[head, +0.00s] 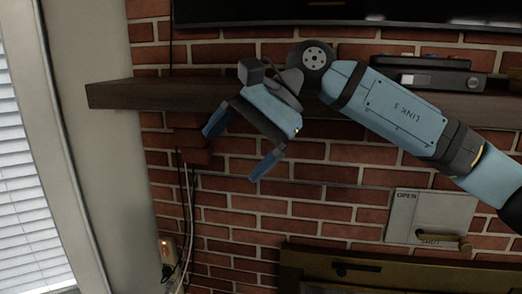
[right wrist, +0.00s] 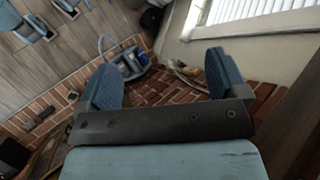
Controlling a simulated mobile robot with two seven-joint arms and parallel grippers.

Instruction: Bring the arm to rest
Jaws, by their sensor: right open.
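My right arm comes in from the right in the head view, and my right gripper (head: 242,154) hangs in front of the brick wall, just below the mantel shelf. Its two blue fingers point down and to the left and are spread apart. The right wrist view also shows both fingers (right wrist: 165,80) wide apart with nothing between them. My left gripper is not in the head view.
The dark wooden mantel (head: 130,94) runs behind the arm, with dark devices (head: 440,72) on it. An OPEN/SHUT damper plate (head: 430,214) is on the brick wall. Cables and an outlet (head: 167,250) are lower left. A blue basket (right wrist: 124,68) stands on the floor.

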